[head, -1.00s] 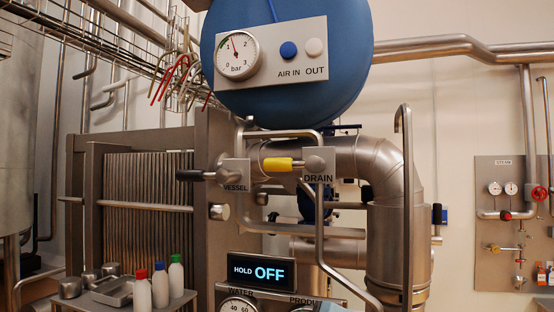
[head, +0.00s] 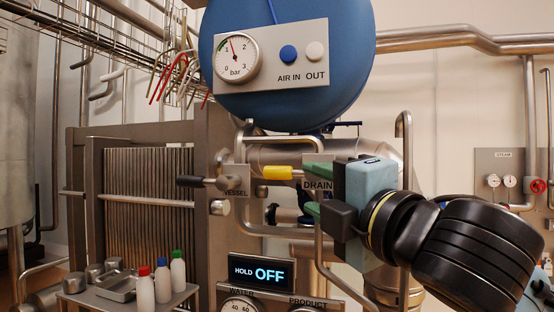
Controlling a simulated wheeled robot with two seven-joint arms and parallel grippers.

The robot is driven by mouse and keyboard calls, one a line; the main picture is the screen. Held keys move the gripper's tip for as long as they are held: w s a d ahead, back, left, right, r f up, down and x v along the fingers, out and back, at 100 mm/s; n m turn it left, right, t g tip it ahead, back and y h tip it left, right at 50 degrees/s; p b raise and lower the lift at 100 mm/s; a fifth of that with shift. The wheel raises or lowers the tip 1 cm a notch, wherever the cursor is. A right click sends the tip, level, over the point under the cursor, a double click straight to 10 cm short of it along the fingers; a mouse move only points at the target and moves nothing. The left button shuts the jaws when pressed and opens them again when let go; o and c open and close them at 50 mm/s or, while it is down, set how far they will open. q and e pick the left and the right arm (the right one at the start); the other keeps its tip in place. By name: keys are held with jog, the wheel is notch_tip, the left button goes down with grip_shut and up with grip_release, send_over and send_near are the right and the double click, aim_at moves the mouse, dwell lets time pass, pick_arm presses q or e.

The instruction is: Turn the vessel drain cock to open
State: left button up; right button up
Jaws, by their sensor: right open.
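A yellow lever handle (head: 277,173) points left from the valve at the DRAIN label (head: 317,186). It lies about level, and its pivot is hidden behind my gripper. A black lever handle (head: 190,181) points left from the valve at the VESSEL label (head: 236,194), also about level. My right gripper (head: 314,190) comes in from the right, its green fingertips apart, one above the other. They are in front of the DRAIN label, just right of the yellow handle, with nothing visible between them. I cannot tell whether they touch the valve. My left gripper is not in view.
The blue vessel (head: 350,60) with its pressure gauge (head: 237,58) hangs above. Below, a display (head: 262,271) reads HOLD OFF. A bent steel pipe (head: 404,135) stands close behind my right gripper. A shelf (head: 75,296) with several bottles is at the lower left.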

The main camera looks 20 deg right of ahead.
aim_at(282, 175)
jog(key=p+x, duration=0.6)
jog(key=x, duration=0.6)
jog(key=shift+c, duration=0.4)
grip_shut()
